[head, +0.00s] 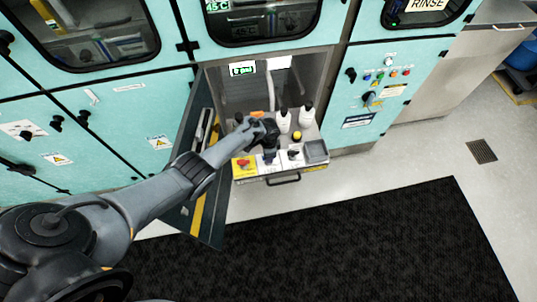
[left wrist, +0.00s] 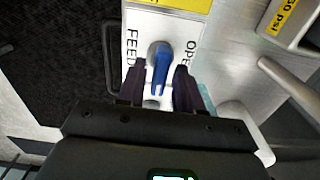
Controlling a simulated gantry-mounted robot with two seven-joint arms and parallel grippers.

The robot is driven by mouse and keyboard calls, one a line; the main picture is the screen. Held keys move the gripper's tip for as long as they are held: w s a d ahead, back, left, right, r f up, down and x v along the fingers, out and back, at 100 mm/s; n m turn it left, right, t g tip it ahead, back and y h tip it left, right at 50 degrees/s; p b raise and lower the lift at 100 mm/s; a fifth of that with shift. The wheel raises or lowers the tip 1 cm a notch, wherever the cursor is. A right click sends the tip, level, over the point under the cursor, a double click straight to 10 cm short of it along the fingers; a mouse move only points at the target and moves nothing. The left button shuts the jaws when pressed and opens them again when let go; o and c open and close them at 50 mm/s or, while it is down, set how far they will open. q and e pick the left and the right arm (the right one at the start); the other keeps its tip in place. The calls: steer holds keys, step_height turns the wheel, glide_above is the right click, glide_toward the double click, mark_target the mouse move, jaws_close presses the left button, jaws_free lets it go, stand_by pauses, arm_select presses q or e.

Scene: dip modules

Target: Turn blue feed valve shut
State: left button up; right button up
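The blue feed valve handle (left wrist: 160,70) shows in the left wrist view on a white plate (left wrist: 142,22) with "FEED" on one side and "OPE", cut off, on the other. The handle runs lengthwise between the fingers of my left gripper (left wrist: 159,88). The fingers stand apart, one on each side of it; I cannot tell whether either touches it. In the head view my left gripper (head: 270,154) reaches down over the pull-out drawer and hides the blue handle. My right gripper is in neither view.
A red valve on a yellow plate (head: 244,163) sits left of my gripper, and a black-handled fitting (head: 293,154) right of it. White bottles (head: 306,115) stand behind. An open cabinet door (head: 196,180) is on the left. A metal handle (left wrist: 290,85) lies right of the valve.

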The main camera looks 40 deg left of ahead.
arm_select(q)
steer(key=shift+o, duration=0.4)
steer(key=shift+r, duration=0.1)
steer(key=shift+r, duration=0.2)
step_height(320, 180, up, 10)
steer(key=p, duration=0.5)
steer(key=shift+r, duration=0.15)
